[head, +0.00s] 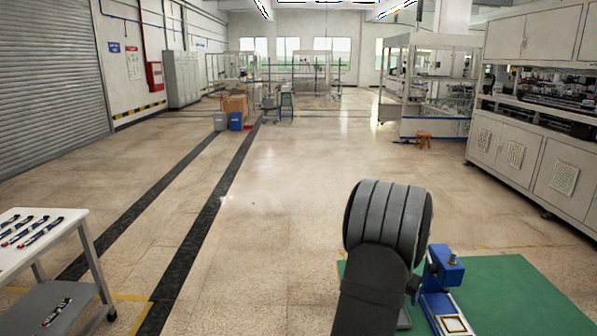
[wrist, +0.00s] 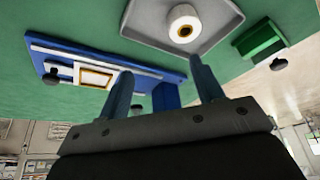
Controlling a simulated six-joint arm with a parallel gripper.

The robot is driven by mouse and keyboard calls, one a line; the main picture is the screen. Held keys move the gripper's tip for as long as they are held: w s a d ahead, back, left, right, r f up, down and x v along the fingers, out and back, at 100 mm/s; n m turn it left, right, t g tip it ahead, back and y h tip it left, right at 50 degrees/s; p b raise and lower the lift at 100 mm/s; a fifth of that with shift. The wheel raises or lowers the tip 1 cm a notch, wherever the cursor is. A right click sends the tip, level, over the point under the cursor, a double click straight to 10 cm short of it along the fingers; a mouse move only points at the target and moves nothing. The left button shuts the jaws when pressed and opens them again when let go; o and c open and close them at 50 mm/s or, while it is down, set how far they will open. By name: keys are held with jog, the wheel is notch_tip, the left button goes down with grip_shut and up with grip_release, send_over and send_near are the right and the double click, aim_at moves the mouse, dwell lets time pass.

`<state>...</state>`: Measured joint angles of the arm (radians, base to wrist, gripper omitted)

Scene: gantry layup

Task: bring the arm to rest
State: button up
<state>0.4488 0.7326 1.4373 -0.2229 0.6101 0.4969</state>
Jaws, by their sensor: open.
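My gripper (wrist: 159,66) shows in the wrist view with its two blue-grey fingers apart and nothing between them. A green surface lies beyond the fingertips, with a gap that I cannot judge. In the head view my dark grey arm stands at the lower right and hides the gripper. The arm is beside a blue fixture (head: 447,272) on a green mat (head: 520,290).
The wrist view shows the blue fixture (wrist: 60,55), a grey tray (wrist: 222,14) holding a white roll (wrist: 184,22), and a green block (wrist: 258,38). A white table (head: 22,250) with several pen-like items stands at left. Open floor (head: 270,200) lies between.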

jog(key=s+d+r+m+g+h, duration=0.1)
jog(key=s+d+r+m, duration=0.15)
jog(key=s+d, duration=0.65)
jog(key=s+d+r+m, duration=0.2)
jog(key=s+d+r, duration=0.2)
jog(key=s+d, duration=0.5)
jog(key=shift+n, duration=0.25)
jog(key=w+a+f, duration=0.1)
jog(key=w+f, duration=0.1)
jog(key=w, duration=0.2)
jog(key=w+a+f, duration=0.1)
jog(key=w+f, duration=0.1)
jog(key=w, duration=0.2)
jog(key=w+f, duration=0.2)
jog(key=w, duration=0.2)
jog(key=shift+a+f, duration=0.35)
jog(key=shift+a, duration=0.05)
jog(key=shift+w+f, duration=0.3)
jog(key=shift+f, duration=0.6)
